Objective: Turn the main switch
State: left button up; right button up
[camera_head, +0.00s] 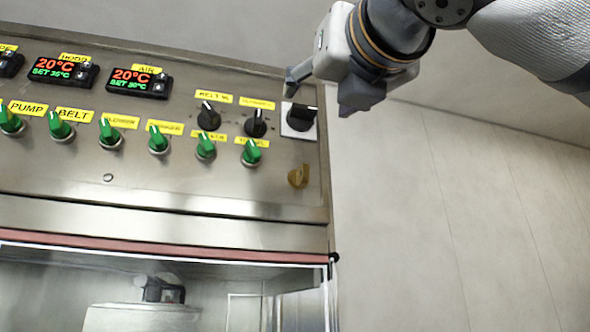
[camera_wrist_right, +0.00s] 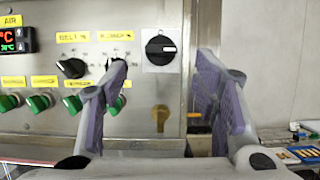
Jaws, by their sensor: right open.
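The main switch (camera_head: 301,117) is a black rotary knob on a white square plate at the upper right corner of the steel control panel. In the right wrist view the main switch (camera_wrist_right: 161,48) shows between my fingers, its light mark lying nearly horizontal. My right gripper (camera_head: 318,102) is open and empty, in front of the panel's right edge. In the wrist view its purple-padded fingers (camera_wrist_right: 161,75) stand either side of the switch. I cannot tell how far apart they and the knob are in depth. My left gripper is not in view.
Two smaller black knobs (camera_head: 208,117) sit left of the switch, above a row of green switches (camera_head: 205,147). A brass-coloured latch (camera_head: 298,176) is below it. Temperature displays (camera_head: 140,82) are at upper left. The pale wall (camera_head: 450,210) right of the panel is clear.

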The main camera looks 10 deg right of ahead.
aim_at(306, 108)
jog(key=x, duration=0.7)
jog(key=c, duration=1.2)
